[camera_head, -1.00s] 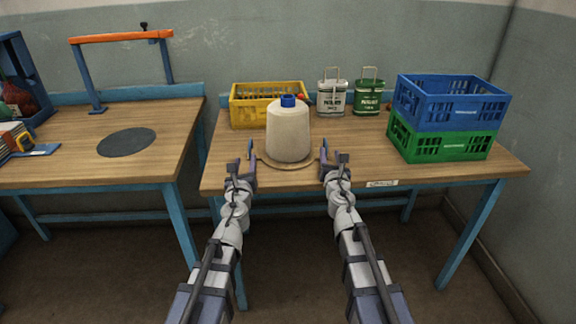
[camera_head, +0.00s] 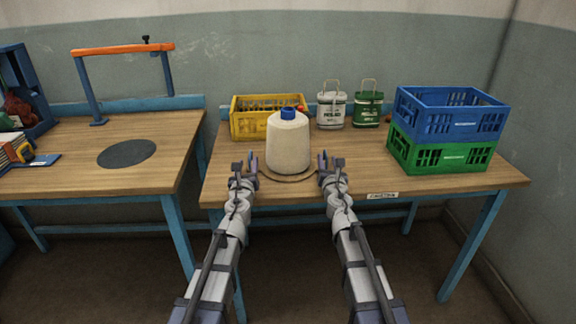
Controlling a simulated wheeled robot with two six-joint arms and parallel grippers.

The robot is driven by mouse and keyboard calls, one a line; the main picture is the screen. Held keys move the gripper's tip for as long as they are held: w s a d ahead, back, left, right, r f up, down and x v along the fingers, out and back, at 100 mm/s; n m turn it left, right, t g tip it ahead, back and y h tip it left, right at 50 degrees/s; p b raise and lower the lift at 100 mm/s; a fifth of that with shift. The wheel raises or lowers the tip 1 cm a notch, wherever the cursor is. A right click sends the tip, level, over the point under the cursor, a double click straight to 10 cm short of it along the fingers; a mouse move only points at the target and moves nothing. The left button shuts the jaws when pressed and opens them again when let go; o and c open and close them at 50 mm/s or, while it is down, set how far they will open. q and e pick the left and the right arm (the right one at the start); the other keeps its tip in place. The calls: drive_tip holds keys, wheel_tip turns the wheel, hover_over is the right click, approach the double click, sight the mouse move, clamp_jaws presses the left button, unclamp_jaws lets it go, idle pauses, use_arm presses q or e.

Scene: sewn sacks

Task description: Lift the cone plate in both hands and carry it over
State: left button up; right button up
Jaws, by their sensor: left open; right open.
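The cone plate (camera_head: 287,178) is a round, flat brown disc lying on the right-hand table near its front edge. A cream thread cone (camera_head: 287,146) with a blue top stands upright on it. My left gripper (camera_head: 246,170) is open at the left side of the plate. My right gripper (camera_head: 328,167) is open at the plate's right side. Both look empty; I cannot tell whether their fingers touch the rim.
The left-hand table (camera_head: 80,180) has a dark round mat (camera_head: 126,154) and an orange-barred frame (camera_head: 122,48). A gap separates the tables.

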sight(249, 159)
use_arm(q)
drive_tip(key=w, duration=0.6)
drive_tip(key=shift+w, duration=0.15)
use_arm(e)
drive_tip(key=w, duration=0.4)
use_arm(q)
clamp_jaws()
use_arm(e)
clamp_jaws()
drive_tip(key=shift+a, duration=0.1)
idle(0.5)
